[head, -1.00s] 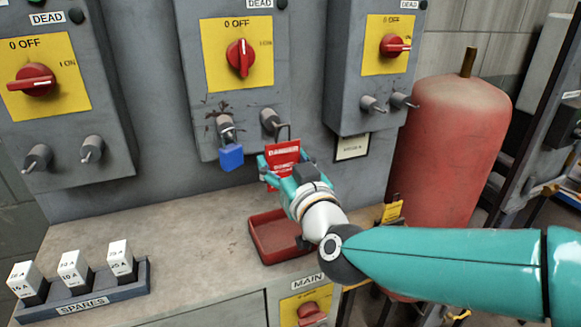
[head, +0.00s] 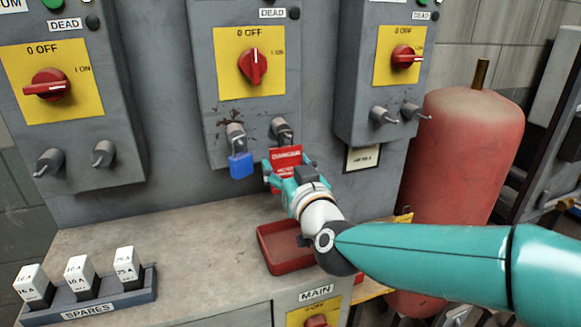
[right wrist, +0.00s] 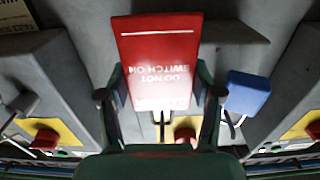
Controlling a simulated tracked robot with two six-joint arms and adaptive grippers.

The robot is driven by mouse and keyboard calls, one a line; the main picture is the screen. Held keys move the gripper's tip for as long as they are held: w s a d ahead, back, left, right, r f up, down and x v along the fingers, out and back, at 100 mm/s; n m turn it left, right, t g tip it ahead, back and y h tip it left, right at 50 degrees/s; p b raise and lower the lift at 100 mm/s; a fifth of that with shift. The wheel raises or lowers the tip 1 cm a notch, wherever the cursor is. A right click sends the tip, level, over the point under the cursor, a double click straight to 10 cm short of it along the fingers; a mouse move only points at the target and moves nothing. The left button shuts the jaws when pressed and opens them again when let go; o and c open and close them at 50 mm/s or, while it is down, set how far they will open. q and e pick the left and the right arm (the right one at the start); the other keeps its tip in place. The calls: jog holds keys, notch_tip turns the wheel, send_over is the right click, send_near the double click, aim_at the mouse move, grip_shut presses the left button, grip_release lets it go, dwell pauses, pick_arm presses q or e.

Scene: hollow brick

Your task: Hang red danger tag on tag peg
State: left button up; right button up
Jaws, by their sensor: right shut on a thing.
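The red danger tag (head: 286,158) is held in my right gripper (head: 289,172), in front of the middle grey box. In the right wrist view the tag (right wrist: 157,62) shows upside-down white lettering between the two fingers (right wrist: 160,100). A thin wire loop shows at its lettered end. The peg (head: 281,130) at the lower right of the middle box is just above the tag. I cannot tell whether the loop touches the peg. A blue padlock (head: 241,165) hangs from the peg (head: 235,135) to its left. My left gripper is not in view.
A red tray (head: 285,250) sits on the bench below my right gripper. A spares rack (head: 95,300) with white fuses stands at the left. The right box (head: 385,75) and a red cylinder (head: 465,150) are to the right.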

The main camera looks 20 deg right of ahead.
dwell(0.4)
jog(key=o, duration=1)
